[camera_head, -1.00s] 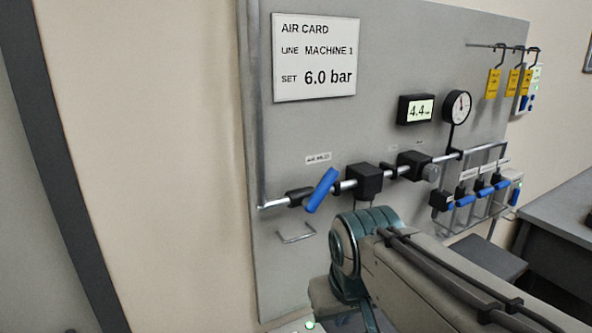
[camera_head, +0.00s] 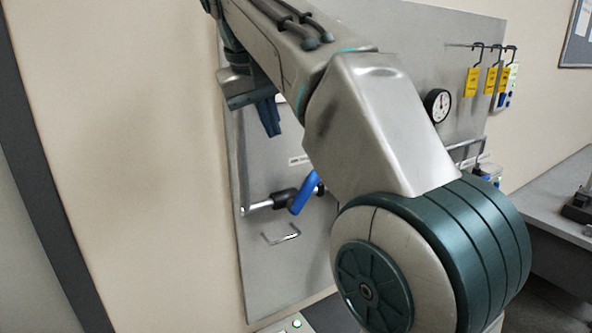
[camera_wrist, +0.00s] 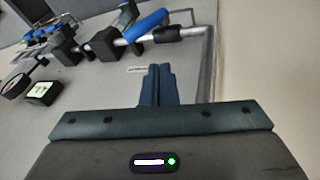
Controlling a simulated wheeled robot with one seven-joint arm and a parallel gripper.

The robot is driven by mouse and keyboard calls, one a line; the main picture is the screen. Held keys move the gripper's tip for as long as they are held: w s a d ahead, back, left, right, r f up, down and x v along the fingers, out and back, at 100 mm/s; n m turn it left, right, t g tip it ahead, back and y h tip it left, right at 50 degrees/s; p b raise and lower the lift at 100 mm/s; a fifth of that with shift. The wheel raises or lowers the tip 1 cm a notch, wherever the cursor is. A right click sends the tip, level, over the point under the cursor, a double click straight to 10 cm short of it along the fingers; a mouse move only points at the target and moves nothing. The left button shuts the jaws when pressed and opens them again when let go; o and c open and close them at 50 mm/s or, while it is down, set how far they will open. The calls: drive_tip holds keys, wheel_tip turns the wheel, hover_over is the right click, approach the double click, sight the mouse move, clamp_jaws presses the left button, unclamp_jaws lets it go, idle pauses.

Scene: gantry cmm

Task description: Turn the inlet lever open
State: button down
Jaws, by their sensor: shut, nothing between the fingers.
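The blue inlet lever (camera_head: 304,194) sits on the grey pipe at the left end of the panel. In the head view it slants steeply across the pipe. It also shows in the wrist view (camera_wrist: 147,24), near the top. My gripper (camera_head: 269,128) points down in front of the panel, above and left of the lever in the head view. In the wrist view its two fingers (camera_wrist: 158,72) are together, with nothing between them. The lever lies beyond the fingertips, with a visible gap. My arm hides part of the pipe right of the lever.
A black fitting (camera_head: 285,197) joins the pipe left of the lever. A wire handle (camera_head: 281,236) sticks out below. A gauge (camera_head: 437,104) and hanging yellow tags (camera_head: 472,81) are at right. Several smaller blue levers (camera_wrist: 38,36) and a display (camera_wrist: 43,92) show in the wrist view.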

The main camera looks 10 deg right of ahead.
approach(300, 195)
drive_tip(key=w+f, duration=0.2)
drive_tip(key=w, duration=0.1)
drive_tip(key=shift+w+d+f, duration=0.2)
drive_tip(key=shift+d+f, duration=0.8)
drive_tip(key=shift+d, duration=0.15)
drive_tip(key=shift+s+d, duration=0.1)
